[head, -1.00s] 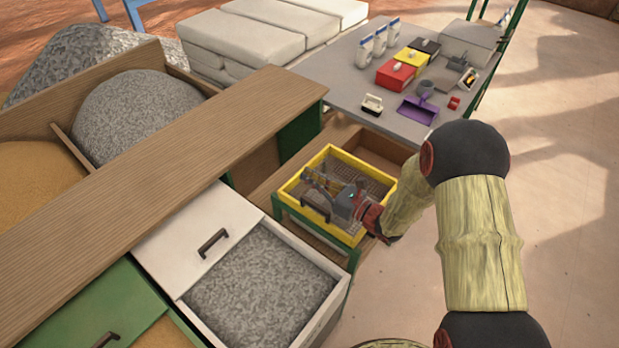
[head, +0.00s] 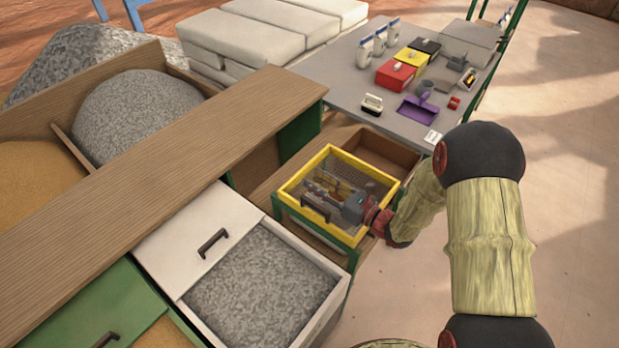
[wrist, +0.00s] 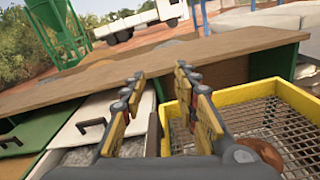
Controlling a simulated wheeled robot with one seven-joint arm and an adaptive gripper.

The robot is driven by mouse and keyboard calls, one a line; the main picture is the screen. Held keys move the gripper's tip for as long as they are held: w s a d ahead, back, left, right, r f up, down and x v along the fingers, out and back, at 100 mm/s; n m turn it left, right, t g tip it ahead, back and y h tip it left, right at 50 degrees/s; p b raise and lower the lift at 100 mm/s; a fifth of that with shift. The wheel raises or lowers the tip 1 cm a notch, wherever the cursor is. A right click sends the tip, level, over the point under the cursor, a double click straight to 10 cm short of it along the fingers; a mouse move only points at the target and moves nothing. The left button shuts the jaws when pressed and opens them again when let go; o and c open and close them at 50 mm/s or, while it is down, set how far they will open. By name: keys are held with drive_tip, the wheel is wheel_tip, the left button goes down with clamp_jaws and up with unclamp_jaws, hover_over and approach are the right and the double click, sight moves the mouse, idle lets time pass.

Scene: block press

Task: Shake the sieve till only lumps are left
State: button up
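My gripper (head: 318,190) is low over the near left part of the sieve. In the wrist view my gripper (wrist: 160,80) has its two fingers spread apart, with the yellow near wall partly showing between them. No grip on the wall or handle can be made out.
A wooden bay (head: 385,153) lies beyond the sieve. A grey table (head: 365,85) behind carries bags, colored boxes and a purple dustpan (head: 418,109). A drawer of grey gravel (head: 262,285) stands at the near left, under the long wooden counter (head: 150,160).

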drive_tip(key=v, duration=0.9)
drive_tip(key=shift+c, duration=0.2)
